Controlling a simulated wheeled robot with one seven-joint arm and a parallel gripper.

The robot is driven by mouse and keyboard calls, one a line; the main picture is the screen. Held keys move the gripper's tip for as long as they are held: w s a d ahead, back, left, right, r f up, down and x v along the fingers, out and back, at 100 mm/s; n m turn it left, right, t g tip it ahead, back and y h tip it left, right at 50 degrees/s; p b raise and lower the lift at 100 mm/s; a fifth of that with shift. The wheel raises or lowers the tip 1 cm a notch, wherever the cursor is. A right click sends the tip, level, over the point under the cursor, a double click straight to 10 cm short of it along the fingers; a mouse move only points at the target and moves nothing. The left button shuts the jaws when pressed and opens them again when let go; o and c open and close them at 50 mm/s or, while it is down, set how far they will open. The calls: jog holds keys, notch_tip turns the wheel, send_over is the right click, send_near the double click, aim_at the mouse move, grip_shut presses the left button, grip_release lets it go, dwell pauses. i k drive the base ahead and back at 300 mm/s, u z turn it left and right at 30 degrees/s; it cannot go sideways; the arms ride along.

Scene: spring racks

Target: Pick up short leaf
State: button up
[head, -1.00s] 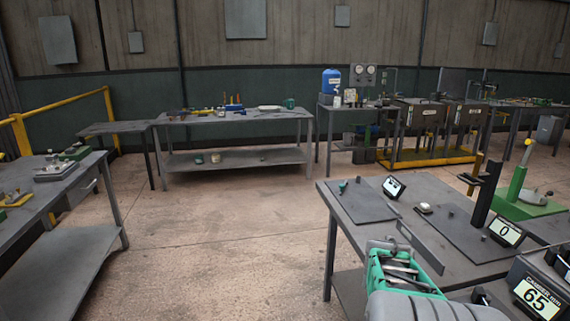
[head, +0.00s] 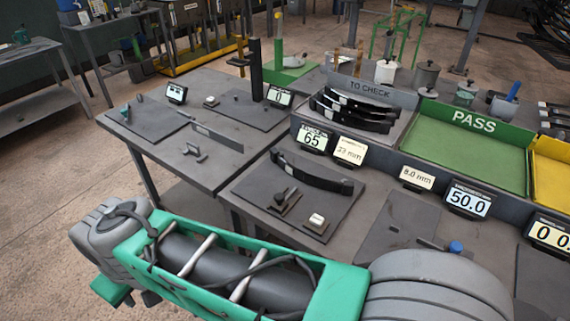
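Several dark curved leaves (head: 345,112) lie in the tray marked TO CHECK, at upper middle in the head view. Another dark curved leaf (head: 312,172) sits on the grey gauge plate (head: 335,208) in front of the tray. A straight flat grey bar (head: 217,138) stands along the edge of a dark plate on the left table. I cannot tell which of these is the short leaf. My green and grey arm crosses the bottom of the view; I cannot make out my gripper's fingers.
A green PASS tray (head: 462,165) and part of a yellow tray (head: 552,170) are right of the TO CHECK tray (head: 398,130). Displays reading 65 (head: 312,138) and 50.0 (head: 468,201) line the bench. A dark post (head: 255,70) stands behind. Open floor (head: 50,200) is at left.

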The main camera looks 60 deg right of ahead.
aim_at(347, 188)
jog(key=z, duration=2.2)
jog(key=k, duration=0.15)
jog(key=z, duration=0.05)
